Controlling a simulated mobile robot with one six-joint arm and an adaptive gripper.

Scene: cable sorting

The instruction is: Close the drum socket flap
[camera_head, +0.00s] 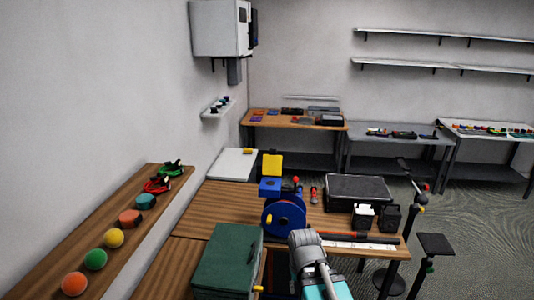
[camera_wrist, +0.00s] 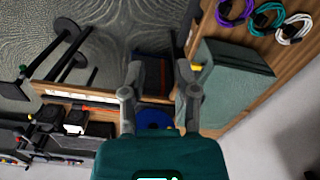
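The blue cable drum (camera_head: 284,218) stands on the wooden workbench, left of the black case. A blue socket box (camera_head: 270,187) sits at its top left. A yellow flap (camera_head: 271,165) stands raised above the box, seemingly open. In the wrist view, part of the blue drum (camera_wrist: 153,118) shows between the bases of my fingers; the flap cannot be made out there. My gripper (camera_wrist: 158,70) is open, with its fingers wide apart and nothing held between them. In the head view my arm is in front of the drum, and the fingers cannot be made out.
A dark green box (camera_head: 227,258) stands left of my arm. A black case (camera_head: 357,191), two small black boxes (camera_head: 363,218) and a long red-and-black tool (camera_head: 358,237) lie to the right.

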